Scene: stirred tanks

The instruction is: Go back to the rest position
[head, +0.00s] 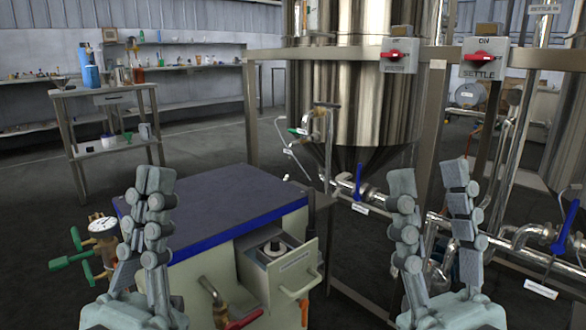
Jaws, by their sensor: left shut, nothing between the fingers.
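My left gripper (155,180) is upright at the lower left, in front of the left end of a dark-topped cabinet. Its two grey fingers are together with nothing between them. My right gripper (430,180) is upright at the lower right, in front of the steel frame and pipework. Its two grey fingers stand well apart and the space between them is empty. Neither gripper visibly holds anything. Whether either touches the things behind it cannot be told from this one view.
The cabinet (225,200) has a drawer-like box (275,250), taps and a gauge (103,224). Behind it stands a steel tank (345,100) in a frame with red-handled switch boxes (393,57). A side table (106,96) is at the back left. Floor (205,150) is clear between.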

